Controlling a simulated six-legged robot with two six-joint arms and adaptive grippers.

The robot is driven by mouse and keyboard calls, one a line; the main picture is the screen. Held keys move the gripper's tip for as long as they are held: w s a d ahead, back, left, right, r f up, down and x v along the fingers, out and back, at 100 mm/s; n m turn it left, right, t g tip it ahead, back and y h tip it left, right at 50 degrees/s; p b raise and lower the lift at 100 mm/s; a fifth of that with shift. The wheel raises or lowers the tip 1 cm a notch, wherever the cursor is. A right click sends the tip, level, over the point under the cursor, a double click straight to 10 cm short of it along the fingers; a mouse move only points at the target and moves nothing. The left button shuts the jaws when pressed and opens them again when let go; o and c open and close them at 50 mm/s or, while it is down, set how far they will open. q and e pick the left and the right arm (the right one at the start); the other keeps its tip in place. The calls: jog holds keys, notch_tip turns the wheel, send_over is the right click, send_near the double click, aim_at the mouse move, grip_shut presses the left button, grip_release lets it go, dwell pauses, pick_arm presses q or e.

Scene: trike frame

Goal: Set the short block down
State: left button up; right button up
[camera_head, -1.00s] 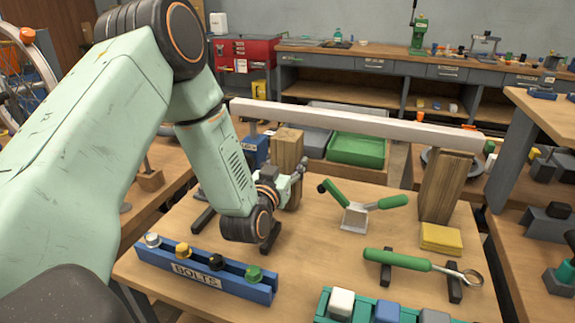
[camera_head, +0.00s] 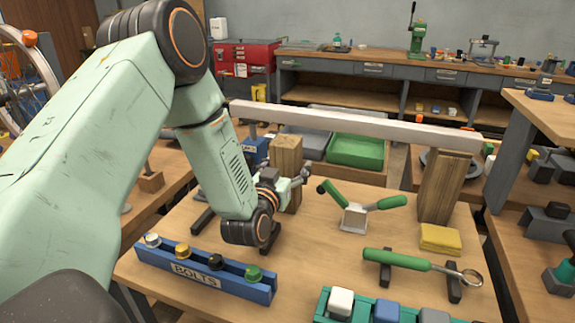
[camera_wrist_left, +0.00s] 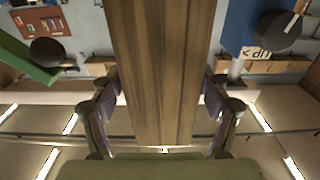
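The short block (camera_head: 287,155) is a brown wooden block, upright at the left of the workbench. My left gripper (camera_head: 293,183) is at its lower part, with a finger showing at its right side. In the left wrist view the wood (camera_wrist_left: 160,70) fills the space between the two fingers (camera_wrist_left: 162,98), which appear to press on both sides. The gripper hides part of the block's foot, so I cannot tell whether it touches the table. A taller wooden block (camera_head: 442,185) stands at the right under a long pale beam (camera_head: 350,124). My right gripper is not in view.
A blue bolts rack (camera_head: 205,277) lies in front of my left arm. A green-handled stand (camera_head: 355,215), yellow pads (camera_head: 440,237) and a green-handled wrench (camera_head: 400,261) are to the right. Bare tabletop (camera_head: 310,245) lies between. The beam passes above and behind the short block.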

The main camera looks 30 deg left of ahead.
pick_arm(q)
jog(key=shift+s+f, duration=0.2)
jog(key=shift+f, duration=0.2)
jog(key=shift+w+r+p, duration=0.1)
jog(key=shift+r+p, duration=0.15)
jog(key=shift+p, duration=0.1)
jog(key=shift+s, duration=0.2)
jog(key=v, duration=0.4)
jog(key=r+p+v, duration=0.1)
jog(key=v, duration=0.1)
jog(key=shift+s+d, duration=0.1)
jog(key=shift+s, duration=0.15)
jog(key=shift+f, duration=0.15)
jog(key=shift+s, duration=0.2)
jog(key=shift+w, duration=0.2)
jog(key=shift+s, duration=0.15)
